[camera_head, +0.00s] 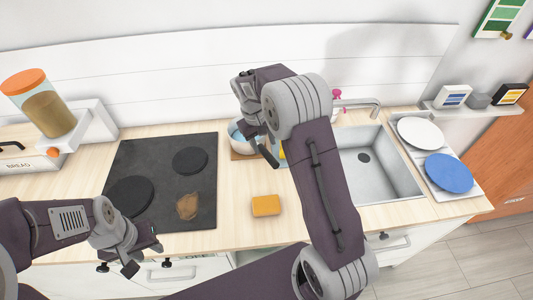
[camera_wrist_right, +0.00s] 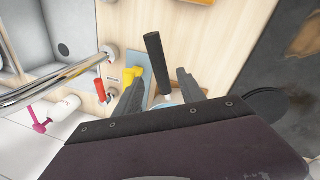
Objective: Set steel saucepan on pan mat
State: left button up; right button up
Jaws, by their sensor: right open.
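The steel saucepan (camera_head: 238,136) stands on the counter between hob and sink, mostly hidden behind my right gripper. Its black handle (camera_head: 268,155) points toward the front and also shows in the right wrist view (camera_wrist_right: 156,60). My right gripper (camera_head: 258,135) is above the pan. In the wrist view its open fingers (camera_wrist_right: 158,84) are on either side of the handle, with gaps visible. A brown flat edge (camera_head: 238,156) shows by the pan's base; I cannot tell whether it is the pan mat. My left gripper (camera_head: 145,256) is open and empty at the counter's front edge.
The black hob (camera_head: 180,216) with a brown stain is left of the pan. An orange sponge (camera_head: 266,205) lies in front. The sink (camera_head: 378,177) and tap (camera_head: 360,104) are to the right. A yellow object (camera_wrist_right: 134,74) and red-capped bottle (camera_wrist_right: 101,90) are near the gripper.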

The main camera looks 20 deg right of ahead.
jog(key=s+a+m+y, duration=0.1)
jog(key=s+a, duration=0.1)
jog(key=s, duration=0.8)
jog(key=s+a+f+y, duration=0.1)
jog(key=s+a, duration=0.1)
jog(key=s, duration=0.8)
jog(key=shift+s+a+f+m+t, duration=0.25)
jog(key=shift+s+m+t, duration=0.15)
jog(key=shift+f+b, duration=0.55)
